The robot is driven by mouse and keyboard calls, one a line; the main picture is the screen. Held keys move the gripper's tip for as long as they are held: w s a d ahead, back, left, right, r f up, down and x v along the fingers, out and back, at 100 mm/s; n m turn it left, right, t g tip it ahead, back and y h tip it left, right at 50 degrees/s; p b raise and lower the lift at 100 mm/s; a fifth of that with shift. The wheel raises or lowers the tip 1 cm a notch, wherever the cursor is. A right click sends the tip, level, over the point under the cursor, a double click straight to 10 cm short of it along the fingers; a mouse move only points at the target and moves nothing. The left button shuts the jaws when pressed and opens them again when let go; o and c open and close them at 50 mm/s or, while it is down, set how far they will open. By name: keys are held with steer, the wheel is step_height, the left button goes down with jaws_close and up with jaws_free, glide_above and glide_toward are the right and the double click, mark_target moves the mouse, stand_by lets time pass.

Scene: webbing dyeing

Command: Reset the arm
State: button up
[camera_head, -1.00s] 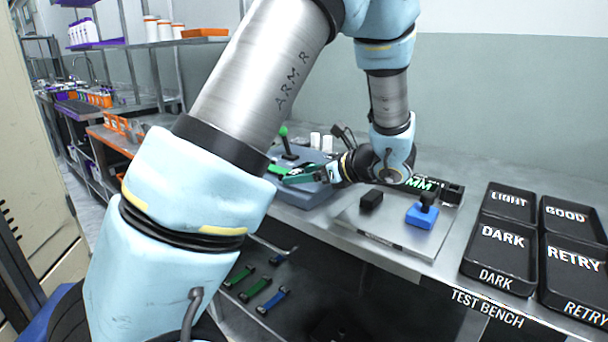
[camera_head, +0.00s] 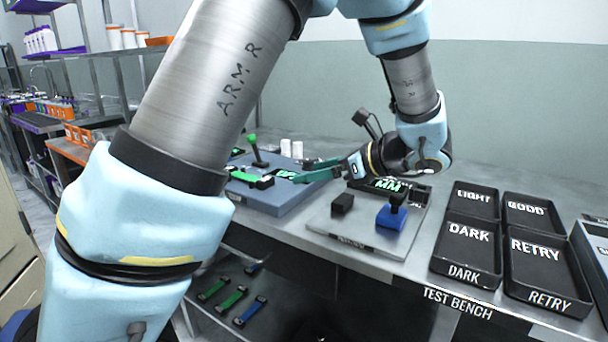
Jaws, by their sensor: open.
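My gripper (camera_head: 312,170) is at the end of my bent arm, above the test bench and pointing left. Its greenish fingers are apart, and I see nothing between them. It hovers near the gap between a blue-grey device (camera_head: 285,198) with a green-knobbed lever and a grey device with a lit "MM" display (camera_head: 388,185). A green piece (camera_head: 250,179) lies on the blue-grey device, left of the fingers. My forearm hides part of the bench's left side.
The grey device's plate (camera_head: 350,232) carries a black block (camera_head: 342,204) and a blue block (camera_head: 391,217). Black trays marked LIGHT (camera_head: 474,196), GOOD (camera_head: 532,212), DARK (camera_head: 467,262) and RETRY (camera_head: 545,278) stand at right. Green and blue strips (camera_head: 232,299) lie on the lower shelf. Shelving (camera_head: 75,50) stands back left.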

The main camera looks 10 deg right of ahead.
steer(key=a+n+g, duration=0.1)
steer(key=a, duration=0.2)
steer(key=a+f+n+g+p, duration=0.1)
steer(key=a+n+g, duration=0.1)
steer(key=a, duration=0.1)
steer(key=a+f+n+g+p, duration=0.1)
steer(key=a, duration=0.1)
steer(key=shift+s+a+g, duration=0.1)
steer(key=shift+a+g, duration=0.2)
steer(key=shift+a, duration=0.1)
steer(key=s+a+n+g+h+p, duration=0.2)
steer(key=a+n, duration=0.5)
steer(key=n, duration=0.4)
steer(key=s+a+n+g+h+p, duration=0.1)
steer(key=s+a+n+h+p, duration=0.2)
steer(key=a+n+h, duration=0.4)
steer(key=a+n+p, duration=0.1)
steer(key=n, duration=0.3)
steer(key=shift+s+f+g, duration=0.2)
steer(key=shift+s+g, duration=0.15)
steer(key=shift+g, duration=0.05)
steer(key=shift+a, duration=0.1)
